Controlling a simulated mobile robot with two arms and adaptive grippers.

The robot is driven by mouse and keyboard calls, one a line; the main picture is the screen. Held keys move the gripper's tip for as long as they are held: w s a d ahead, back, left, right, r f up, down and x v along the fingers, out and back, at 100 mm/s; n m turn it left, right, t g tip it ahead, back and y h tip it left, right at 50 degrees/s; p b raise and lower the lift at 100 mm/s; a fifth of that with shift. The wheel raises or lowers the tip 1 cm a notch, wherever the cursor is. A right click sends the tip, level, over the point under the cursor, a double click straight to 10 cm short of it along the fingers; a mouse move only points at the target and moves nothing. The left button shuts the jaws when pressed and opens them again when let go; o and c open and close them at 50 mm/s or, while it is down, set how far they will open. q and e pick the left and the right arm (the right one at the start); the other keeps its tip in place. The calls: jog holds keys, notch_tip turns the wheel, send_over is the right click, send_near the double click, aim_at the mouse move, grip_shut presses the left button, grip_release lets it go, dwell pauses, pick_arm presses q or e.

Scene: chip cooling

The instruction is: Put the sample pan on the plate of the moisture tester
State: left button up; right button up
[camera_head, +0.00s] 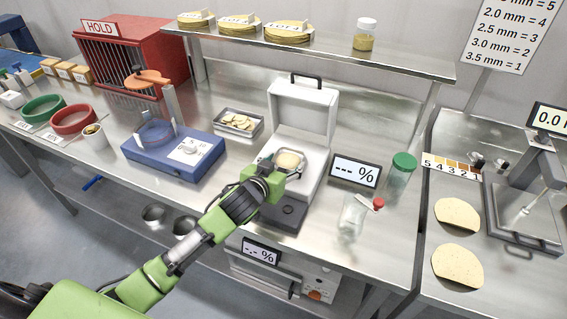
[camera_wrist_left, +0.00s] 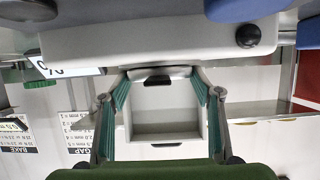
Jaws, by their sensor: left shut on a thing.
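The moisture tester (camera_head: 303,112) stands on the bench with its white lid raised; its open lid also shows in the left wrist view (camera_wrist_left: 166,116). My left gripper (camera_head: 280,168) is at the tester's opening, in front of the raised lid. It is shut on the sample pan (camera_head: 290,161), a small round pan with a pale beige top. The left wrist view shows the teal fingers (camera_wrist_left: 160,78) on either side of a pale rim. The tester's plate is hidden under the pan and gripper, so I cannot tell whether the pan touches it. My right gripper is not in view.
A display (camera_head: 355,172), a green-lidded jar (camera_head: 400,175) and a clear bottle (camera_head: 352,215) stand right of the tester. A chip tray (camera_head: 225,131) and a blue device (camera_head: 170,158) are on its left. An overhead shelf (camera_head: 320,53) runs behind.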

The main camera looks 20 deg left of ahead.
pick_arm(q)
jog(key=o, duration=0.9)
jog(key=shift+f, duration=0.1)
jog(key=shift+r, duration=0.25)
jog(key=shift+s+r, duration=0.1)
jog(key=shift+s, duration=0.5)
jog(key=b+v, duration=0.1)
jog(key=v, duration=0.9)
jog(key=shift+s+r, duration=0.2)
jog(key=shift+s, duration=0.15)
jog(key=shift+a, duration=0.1)
